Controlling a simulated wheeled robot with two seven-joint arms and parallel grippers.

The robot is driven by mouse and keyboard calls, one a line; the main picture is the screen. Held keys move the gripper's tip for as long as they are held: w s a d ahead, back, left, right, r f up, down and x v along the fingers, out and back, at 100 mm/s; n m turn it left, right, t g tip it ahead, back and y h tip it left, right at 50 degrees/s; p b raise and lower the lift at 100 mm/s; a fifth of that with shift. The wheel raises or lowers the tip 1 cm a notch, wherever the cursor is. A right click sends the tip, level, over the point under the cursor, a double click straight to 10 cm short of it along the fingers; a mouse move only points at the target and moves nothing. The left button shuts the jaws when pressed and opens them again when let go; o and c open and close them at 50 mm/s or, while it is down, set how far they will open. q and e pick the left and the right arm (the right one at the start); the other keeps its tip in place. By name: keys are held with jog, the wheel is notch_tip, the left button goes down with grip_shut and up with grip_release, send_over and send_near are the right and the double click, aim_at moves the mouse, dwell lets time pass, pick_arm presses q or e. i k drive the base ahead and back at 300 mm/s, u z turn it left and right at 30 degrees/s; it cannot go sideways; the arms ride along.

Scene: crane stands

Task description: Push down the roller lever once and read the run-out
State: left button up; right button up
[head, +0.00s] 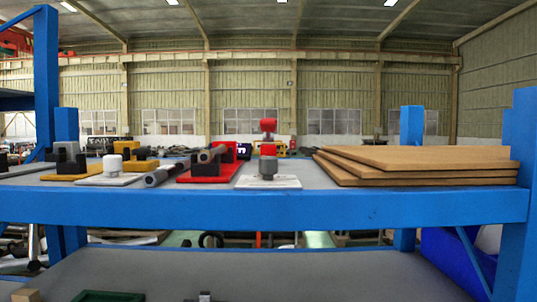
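On the upper shelf (300,203) of a blue rack, a white plate (290,182) carries a grey cylinder (268,167) with a red piece (268,126) on top. This may be the roller lever; I cannot tell for sure. Just left of it is a small dark display (244,153) with light characters too small to read. A red base (190,179) with a grey cylindrical roller or shaft (212,153) sits further left. Neither of my grippers shows in the head view.
Brown boards (415,165) are stacked at right. A dark cylinder (165,174), a white fixture (112,166) and yellow-based fixtures (75,172) stand left. Blue posts (520,190) bound the rack. The lower shelf (270,272) holds a green tray (108,296) and is mostly clear.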

aim_at(267, 125)
jog(key=u, duration=1.4)
jog(key=k, duration=1)
jog(key=z, duration=1.35)
